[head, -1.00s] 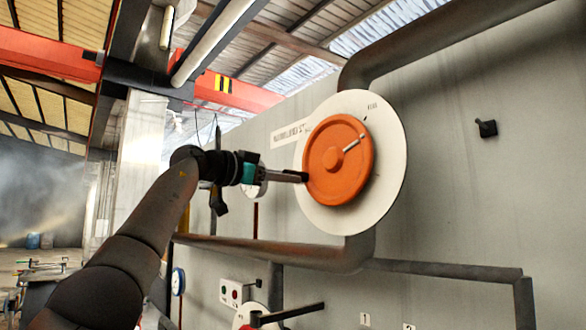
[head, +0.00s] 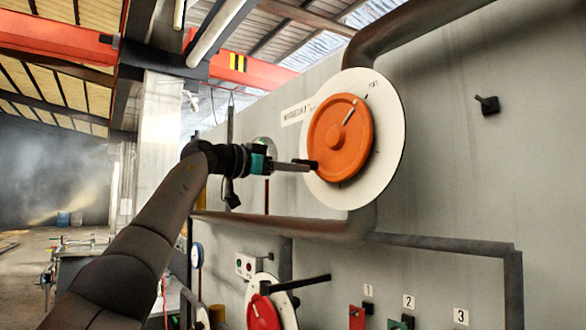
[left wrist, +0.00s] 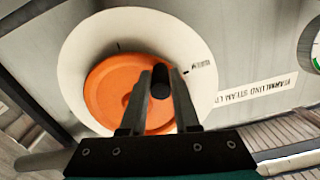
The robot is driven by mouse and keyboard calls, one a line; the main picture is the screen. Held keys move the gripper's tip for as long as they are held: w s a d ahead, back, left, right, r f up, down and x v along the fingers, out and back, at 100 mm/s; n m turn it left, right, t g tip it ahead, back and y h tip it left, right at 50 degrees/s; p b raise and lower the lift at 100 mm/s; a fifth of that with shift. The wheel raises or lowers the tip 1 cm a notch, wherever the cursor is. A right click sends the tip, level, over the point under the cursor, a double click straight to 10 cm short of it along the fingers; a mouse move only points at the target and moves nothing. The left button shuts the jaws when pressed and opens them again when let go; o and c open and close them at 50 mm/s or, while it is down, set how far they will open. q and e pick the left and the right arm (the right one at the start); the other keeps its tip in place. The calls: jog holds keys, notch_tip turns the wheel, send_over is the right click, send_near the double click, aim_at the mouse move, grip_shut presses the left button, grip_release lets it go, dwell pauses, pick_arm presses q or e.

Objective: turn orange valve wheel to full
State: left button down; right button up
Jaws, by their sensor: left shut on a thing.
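The orange valve wheel (head: 336,143) is mounted on a round white plate (head: 393,130) on the grey wall panel. A pale pointer (head: 349,112) on the wheel slants up and right. A small dark tick and tiny lettering (head: 373,84) lie on the plate's upper right, close beyond the pointer's tip. My left gripper (head: 312,165) is at the wheel's lower left rim, shut on the dark handle knob. In the left wrist view the knob (left wrist: 160,82) sits between the two fingers, in front of the orange wheel (left wrist: 108,88). My right gripper is out of view.
A thick pipe (head: 290,226) runs below the plate and another (head: 440,25) rises above it. Below are a red wheel (head: 263,314) with a dark lever (head: 300,283) and numbered switches (head: 408,322). A gauge (left wrist: 316,48) is beside the plate. The wall right of the plate is mostly bare.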

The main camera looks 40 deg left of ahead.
pick_arm(q)
jog(key=shift+d+r, duration=0.2)
jog(key=shift+d, duration=0.15)
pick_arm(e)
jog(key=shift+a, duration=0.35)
pick_arm(q)
jog(key=c, duration=1.1)
grip_release()
jog(key=o, duration=0.4)
jog(key=shift+s+d+r, duration=0.1)
jog(key=shift+d, duration=0.1)
jog(key=shift+o, duration=0.2)
jog(key=shift+a, duration=0.15)
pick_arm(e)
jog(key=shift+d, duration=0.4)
pick_arm(q)
jog(key=shift+a, duration=0.1)
jog(key=b+v, duration=0.4)
jog(key=v, duration=1.1)
jog(key=shift+b, duration=0.35)
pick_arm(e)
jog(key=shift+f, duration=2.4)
pick_arm(q)
jog(key=shift+c, duration=0.2)
